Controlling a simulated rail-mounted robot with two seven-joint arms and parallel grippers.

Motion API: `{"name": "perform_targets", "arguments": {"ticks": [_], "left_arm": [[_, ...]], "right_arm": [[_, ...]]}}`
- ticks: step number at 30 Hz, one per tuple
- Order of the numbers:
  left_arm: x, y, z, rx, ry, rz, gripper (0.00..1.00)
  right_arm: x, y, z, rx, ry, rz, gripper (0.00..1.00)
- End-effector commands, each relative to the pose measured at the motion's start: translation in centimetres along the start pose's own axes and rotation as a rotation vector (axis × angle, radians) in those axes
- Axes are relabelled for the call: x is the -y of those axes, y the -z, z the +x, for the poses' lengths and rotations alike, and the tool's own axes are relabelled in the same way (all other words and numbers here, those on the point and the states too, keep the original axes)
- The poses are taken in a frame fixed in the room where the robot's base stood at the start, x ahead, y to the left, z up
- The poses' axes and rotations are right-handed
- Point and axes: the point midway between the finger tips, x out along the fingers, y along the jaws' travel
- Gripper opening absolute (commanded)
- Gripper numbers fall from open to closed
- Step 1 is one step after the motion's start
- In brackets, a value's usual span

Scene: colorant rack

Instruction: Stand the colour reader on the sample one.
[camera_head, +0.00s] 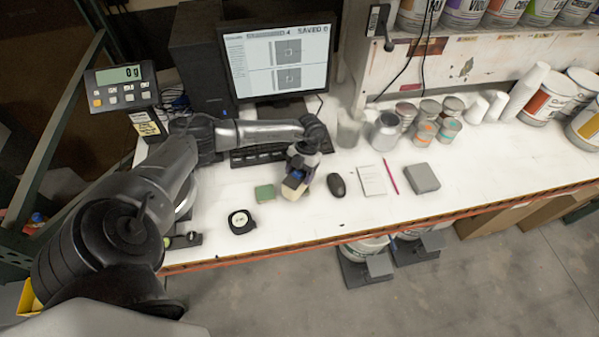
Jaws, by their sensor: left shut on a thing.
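My left gripper (302,160) is over the white bench in front of the keyboard, pointing down. It is shut on a small pale and dark device with a blue patch, which looks like the colour reader (294,189). The reader is tilted and low over the bench; I cannot tell whether it touches the top. The fingertips are small and partly hidden. A pale card or pad (372,180) lies to the right, beyond the black mouse; I cannot tell whether it is the sample. My right gripper is not in view.
A tape measure (241,222), red pencil (391,177) and grey box (422,178) lie nearby. Cans and cups (430,110) stand behind. The bench's right front is clear.

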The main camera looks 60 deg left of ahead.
Motion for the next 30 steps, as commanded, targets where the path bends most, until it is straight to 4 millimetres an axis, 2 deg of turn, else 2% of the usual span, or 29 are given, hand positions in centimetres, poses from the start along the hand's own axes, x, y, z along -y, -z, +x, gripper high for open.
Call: {"name": "perform_targets", "arguments": {"ticks": [8, 9, 17, 25, 30], "left_arm": [[0.0, -0.1, 0.1, 0.001, 0.001, 0.0, 0.2], [0.0, -0.1, 0.3, 0.0, 0.0, 0.0, 0.67], [0.0, -0.1, 0.2, 0.0, 0.0, 0.0, 0.91], [0.0, 0.0, -0.1, 0.0, 0.0, 0.0, 0.91], [0.0, -0.1, -1.6, 0.002, 0.001, -0.001, 0.91]], "right_arm": [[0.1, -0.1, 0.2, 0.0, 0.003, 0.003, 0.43], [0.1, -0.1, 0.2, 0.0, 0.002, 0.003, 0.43], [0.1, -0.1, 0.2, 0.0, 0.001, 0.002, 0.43], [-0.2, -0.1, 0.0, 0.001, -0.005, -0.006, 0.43], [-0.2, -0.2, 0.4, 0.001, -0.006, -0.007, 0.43]]}}
